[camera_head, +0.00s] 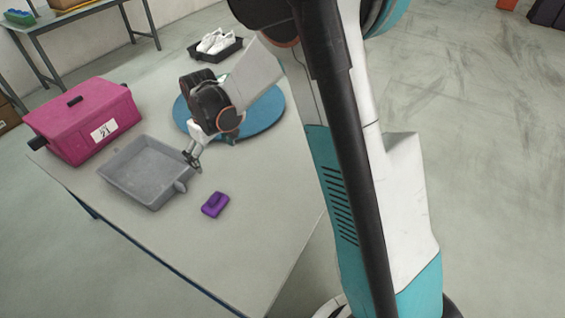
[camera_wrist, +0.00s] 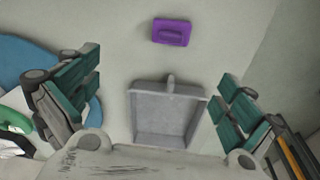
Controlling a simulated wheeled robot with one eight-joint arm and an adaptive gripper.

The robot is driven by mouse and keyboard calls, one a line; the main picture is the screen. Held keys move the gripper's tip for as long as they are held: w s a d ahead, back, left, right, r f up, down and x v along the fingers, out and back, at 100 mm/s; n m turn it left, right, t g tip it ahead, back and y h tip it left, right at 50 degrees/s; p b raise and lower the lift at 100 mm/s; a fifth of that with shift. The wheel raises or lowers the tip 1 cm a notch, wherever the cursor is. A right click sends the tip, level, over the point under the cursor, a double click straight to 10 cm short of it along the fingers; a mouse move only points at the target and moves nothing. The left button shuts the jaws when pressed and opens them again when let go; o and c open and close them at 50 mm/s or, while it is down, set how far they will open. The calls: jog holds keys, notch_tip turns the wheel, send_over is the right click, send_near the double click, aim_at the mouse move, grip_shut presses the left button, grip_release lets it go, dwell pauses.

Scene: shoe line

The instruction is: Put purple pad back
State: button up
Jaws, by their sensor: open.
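The purple pad (camera_head: 215,204) lies flat on the table in front of the grey tray's handle. It also shows in the wrist view (camera_wrist: 172,32), at the top middle, beyond the tray. The grey tray (camera_head: 126,190) looks empty and sits on the table to the left of my gripper; it also shows in the wrist view (camera_wrist: 147,142), partly hidden by my gripper's body. My gripper (camera_head: 192,163) is above the table by the tray's right side. In the wrist view my gripper (camera_wrist: 158,95) has its fingers spread wide with nothing between them.
A pink box (camera_head: 88,125) with a white label stands left of the tray. A blue round disc (camera_head: 262,115) lies behind my gripper. White shoes (camera_head: 218,41) sit in a dark tray (camera_head: 230,50) at the back. The table (camera_head: 255,240) is clear around the pad.

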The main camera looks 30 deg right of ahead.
jog(key=s+d+r+m+t, duration=0.1)
jog(key=s+d+r, duration=0.2)
jog(key=s+r, duration=0.4)
jog(key=s+d+r+m+t, duration=0.2)
jog(key=s+d+r, duration=0.1)
jog(key=s+r, duration=0.4)
jog(key=s+d+r+m+t, duration=0.1)
jog(key=s+d, duration=0.1)
jog(key=s, duration=0.4)
jog(key=s+d+r+m+t, duration=0.1)
jog(key=s+d+r, duration=0.1)
jog(key=s, duration=0.5)
jog(key=shift+t, duration=0.3)
